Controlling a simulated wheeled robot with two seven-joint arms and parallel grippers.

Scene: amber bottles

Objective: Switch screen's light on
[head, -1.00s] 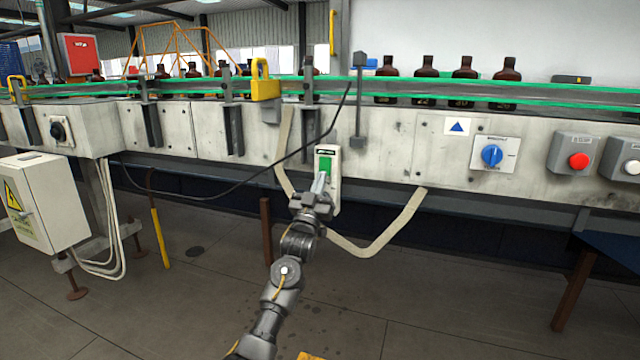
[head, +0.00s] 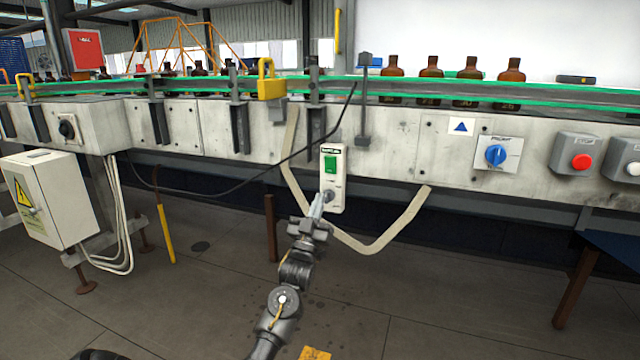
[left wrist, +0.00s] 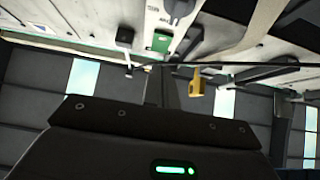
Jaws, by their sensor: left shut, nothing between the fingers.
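A pale switch box (head: 338,203) with a green rocker (head: 330,164) hangs on the front of the conveyor. The green rocker also shows in the left wrist view (left wrist: 160,43). A round grey knob (head: 329,196) sits on the box's lower half. My left gripper (head: 318,205) is shut and empty, its tips just left of the knob and below the rocker. I cannot tell whether they touch the box. A large white screen (head: 470,30) stands behind the amber bottles (head: 465,88) and looks bright; the bottles show amber against it. My right gripper is not in view.
To the right on the conveyor front are a blue rotary switch (head: 496,155), a red button (head: 581,162) and a white button (head: 633,169).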

